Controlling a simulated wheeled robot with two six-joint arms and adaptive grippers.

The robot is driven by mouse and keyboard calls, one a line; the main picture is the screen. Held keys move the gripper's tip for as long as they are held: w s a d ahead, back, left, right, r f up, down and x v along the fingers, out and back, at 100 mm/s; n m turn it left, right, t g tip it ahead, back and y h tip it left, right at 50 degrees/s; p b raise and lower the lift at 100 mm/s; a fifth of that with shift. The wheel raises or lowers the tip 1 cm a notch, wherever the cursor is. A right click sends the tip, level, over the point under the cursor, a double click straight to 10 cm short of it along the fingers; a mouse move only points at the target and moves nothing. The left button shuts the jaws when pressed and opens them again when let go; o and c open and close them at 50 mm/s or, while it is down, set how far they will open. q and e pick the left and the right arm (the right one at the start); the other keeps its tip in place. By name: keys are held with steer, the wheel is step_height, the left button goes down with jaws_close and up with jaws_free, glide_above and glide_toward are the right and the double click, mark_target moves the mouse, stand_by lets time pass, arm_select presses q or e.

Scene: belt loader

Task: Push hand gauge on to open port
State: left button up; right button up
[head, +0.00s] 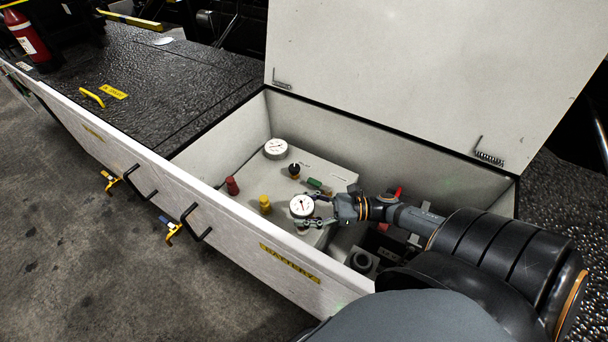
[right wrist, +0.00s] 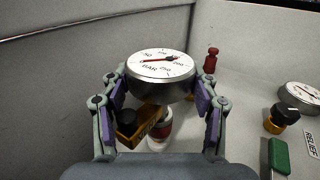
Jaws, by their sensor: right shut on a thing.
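The round white-faced hand gauge (head: 302,206) is at the fingers of my right gripper (head: 318,209), over the near right part of the grey panel in the open box. In the right wrist view the gauge (right wrist: 163,72) sits upright between the fingers of the gripper (right wrist: 160,110), dial up. A yellow and black part (right wrist: 138,124) and a white part with a red band (right wrist: 160,130) show below its dial. A red cap (head: 232,186) and a yellow cap (head: 265,204) stand on the panel. I cannot make out the open port clearly. My left gripper is not in view.
A fixed gauge (head: 276,148), a black knob (head: 294,170) and a green handle (head: 319,187) are on the panel. The white front wall (head: 190,207) of the box and the raised lid (head: 430,70) bound the space. A dark round fitting (head: 361,261) is at the lower right.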

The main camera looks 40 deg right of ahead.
steer(key=shift+a+f+b, duration=0.1)
steer(key=shift+f+b, duration=0.8)
steer(key=shift+f, duration=0.15)
steer(key=o, duration=1.8)
steer(key=shift+w+a+f, duration=0.2)
steer(key=shift+w+f, duration=0.05)
steer(key=shift+w, duration=0.15)
steer(key=shift+d, duration=0.1)
